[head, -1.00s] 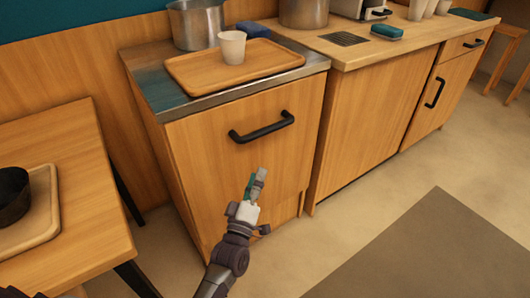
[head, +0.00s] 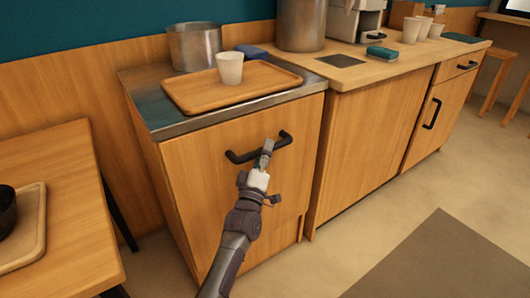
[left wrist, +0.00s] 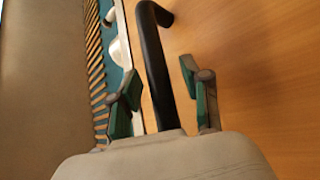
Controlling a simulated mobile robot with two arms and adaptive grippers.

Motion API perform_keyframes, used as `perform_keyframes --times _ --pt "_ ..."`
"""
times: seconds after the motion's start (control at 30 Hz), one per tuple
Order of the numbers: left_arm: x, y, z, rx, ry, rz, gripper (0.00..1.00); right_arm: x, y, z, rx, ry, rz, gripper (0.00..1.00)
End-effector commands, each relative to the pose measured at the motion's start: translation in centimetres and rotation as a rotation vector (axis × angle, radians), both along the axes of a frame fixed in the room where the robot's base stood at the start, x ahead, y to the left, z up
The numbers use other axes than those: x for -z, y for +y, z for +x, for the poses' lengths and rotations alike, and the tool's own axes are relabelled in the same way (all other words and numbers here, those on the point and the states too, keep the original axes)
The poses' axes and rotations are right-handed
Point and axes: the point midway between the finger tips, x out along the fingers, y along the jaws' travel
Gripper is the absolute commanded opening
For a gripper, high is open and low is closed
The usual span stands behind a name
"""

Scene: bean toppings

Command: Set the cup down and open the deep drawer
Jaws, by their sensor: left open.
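A white cup (head: 230,68) stands upright on a wooden tray (head: 185,96) on the steel top of the cabinet. The deep drawer (head: 195,180) below is shut, its wooden front flush with the cabinet. Its black bar handle (head: 238,157) runs across the upper front. My left gripper (head: 267,148) is at the right part of this handle. In the left wrist view the open fingers of my left gripper (left wrist: 160,95) stand on either side of the black handle (left wrist: 152,60), with a gap to each finger. My right gripper is not in view.
A steel pot (head: 195,47) stands behind the tray and a blue cloth (head: 251,51) lies beside it. A wooden table (head: 70,185) with a tray and dark bowl (head: 6,210) is at the left. Open floor (head: 335,240) lies in front.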

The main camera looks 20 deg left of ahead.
Motion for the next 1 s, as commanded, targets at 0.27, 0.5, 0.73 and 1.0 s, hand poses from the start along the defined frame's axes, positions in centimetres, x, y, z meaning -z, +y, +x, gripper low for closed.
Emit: perform_keyframes --times 0.27,0.5,0.73,1.0 --pt "-0.21 0.03 0.50 0.000 0.001 0.000 0.47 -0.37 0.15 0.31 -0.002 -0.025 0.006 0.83" --pt "-0.20 0.02 0.47 0.000 0.001 0.000 0.23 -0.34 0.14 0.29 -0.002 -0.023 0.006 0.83" --pt "-0.18 0.03 0.47 0.000 0.001 0.000 0.00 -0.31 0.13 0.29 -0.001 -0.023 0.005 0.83" --pt "-0.16 0.06 0.49 0.000 0.001 0.000 0.00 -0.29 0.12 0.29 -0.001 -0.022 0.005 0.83"
